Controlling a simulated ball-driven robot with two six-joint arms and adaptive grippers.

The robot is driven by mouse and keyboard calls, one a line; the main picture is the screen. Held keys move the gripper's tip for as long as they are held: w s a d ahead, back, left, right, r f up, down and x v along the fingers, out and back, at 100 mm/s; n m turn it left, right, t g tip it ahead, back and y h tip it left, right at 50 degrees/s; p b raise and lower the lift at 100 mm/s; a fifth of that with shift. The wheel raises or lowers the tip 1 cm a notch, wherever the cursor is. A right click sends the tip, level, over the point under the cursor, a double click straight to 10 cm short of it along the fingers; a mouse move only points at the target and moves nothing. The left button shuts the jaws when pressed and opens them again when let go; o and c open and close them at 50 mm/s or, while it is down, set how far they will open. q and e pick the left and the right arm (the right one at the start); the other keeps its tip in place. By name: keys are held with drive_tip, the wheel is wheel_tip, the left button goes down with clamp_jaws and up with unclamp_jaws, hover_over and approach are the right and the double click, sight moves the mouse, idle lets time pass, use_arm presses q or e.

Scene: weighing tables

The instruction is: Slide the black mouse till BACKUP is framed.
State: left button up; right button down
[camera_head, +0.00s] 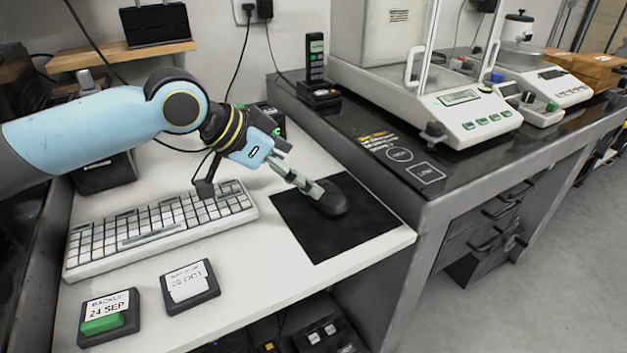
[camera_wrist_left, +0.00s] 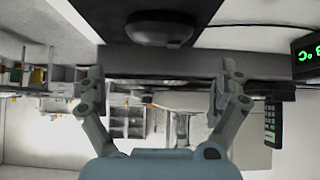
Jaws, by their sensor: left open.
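The black mouse (camera_head: 330,200) sits on a black mat (camera_head: 318,238) at the right end of the white desk. My left gripper (camera_head: 308,188) is open, its fingertips beside the mouse's left side; I cannot tell whether they touch it. In the left wrist view the dark mouse (camera_wrist_left: 160,28) lies above and between the spread fingers of the left gripper (camera_wrist_left: 158,88). BACKUP shows on two black blocks: one labelled 24 SEP (camera_head: 108,305) with a green bar, one that seems to read 22 OCT (camera_head: 190,285). No screen with a frame is visible. My right gripper is out of view.
A white keyboard (camera_head: 155,230) lies left of the mat, under my left arm. A dark stone-topped bench (camera_head: 345,130) with a balance (camera_head: 465,115) adjoins the desk at right. A device with green digits (camera_wrist_left: 308,52) shows in the wrist view.

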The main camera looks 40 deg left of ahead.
sight(328, 189)
use_arm(q)
drive_tip(key=b+x, duration=0.2)
drive_tip(key=x, duration=0.6)
drive_tip(key=shift+d+f+b, duration=0.15)
drive_tip(key=shift+f+b, duration=0.1)
drive_tip(key=shift+b, duration=0.05)
drive_tip(key=shift+w+d+f, duration=0.1)
drive_tip(key=shift+w+f, duration=0.15)
drive_tip(key=shift+w, duration=0.1)
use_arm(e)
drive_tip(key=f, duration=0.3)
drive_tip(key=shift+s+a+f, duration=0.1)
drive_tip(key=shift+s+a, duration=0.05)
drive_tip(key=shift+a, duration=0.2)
use_arm(q)
drive_tip(key=shift+c, duration=0.7)
drive_tip(key=c, duration=1)
drive_tip(key=shift+o, duration=0.2)
